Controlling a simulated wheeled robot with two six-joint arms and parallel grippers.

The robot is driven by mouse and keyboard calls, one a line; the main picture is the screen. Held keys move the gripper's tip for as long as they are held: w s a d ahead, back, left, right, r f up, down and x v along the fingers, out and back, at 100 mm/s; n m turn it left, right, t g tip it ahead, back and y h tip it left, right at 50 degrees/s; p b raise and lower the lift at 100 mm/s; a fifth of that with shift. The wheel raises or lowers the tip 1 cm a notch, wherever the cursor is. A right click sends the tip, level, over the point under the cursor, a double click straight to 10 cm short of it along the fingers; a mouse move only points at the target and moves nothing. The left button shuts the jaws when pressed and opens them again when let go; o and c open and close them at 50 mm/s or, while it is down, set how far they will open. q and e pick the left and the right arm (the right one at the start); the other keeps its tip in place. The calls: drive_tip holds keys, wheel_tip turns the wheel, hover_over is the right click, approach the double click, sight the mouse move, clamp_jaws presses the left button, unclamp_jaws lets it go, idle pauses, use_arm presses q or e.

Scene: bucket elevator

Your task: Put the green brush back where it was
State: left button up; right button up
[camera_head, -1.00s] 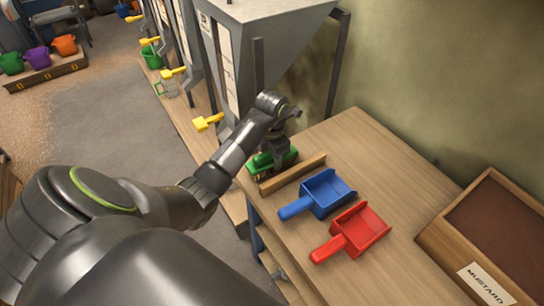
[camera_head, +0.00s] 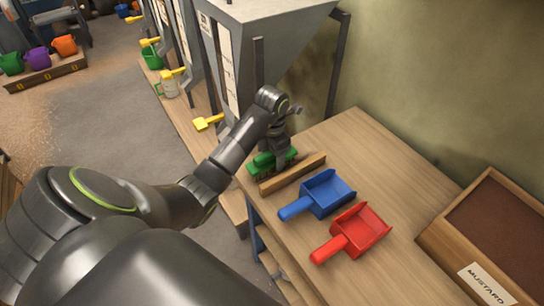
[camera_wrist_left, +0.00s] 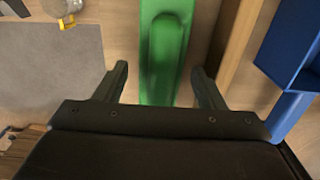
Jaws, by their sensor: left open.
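The green brush (camera_head: 262,164) lies on the wooden table top at its far left end, beside a wooden strip (camera_head: 292,175). In the left wrist view the green brush (camera_wrist_left: 166,50) runs between my two finger pads, with a gap on each side. My left gripper (camera_head: 281,150) is over the brush and open. Its fingers also show in the left wrist view (camera_wrist_left: 160,75). The gripper hides part of the brush in the head view. My right gripper is not in view.
A blue scoop (camera_head: 322,195) and a red scoop (camera_head: 352,233) lie on the table on the near side of the strip. A wooden mustard box (camera_head: 440,232) stands at the right. A grey hopper (camera_head: 262,40) rises behind my gripper. The table's back middle is clear.

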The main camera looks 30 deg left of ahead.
use_arm(q)
drive_tip(key=shift+r, duration=0.85)
wheel_tip(320, 180, up, 9)
drive_tip(key=p, duration=0.9)
drive_tip(key=shift+r, duration=0.15)
drive_tip(key=shift+d, duration=0.1)
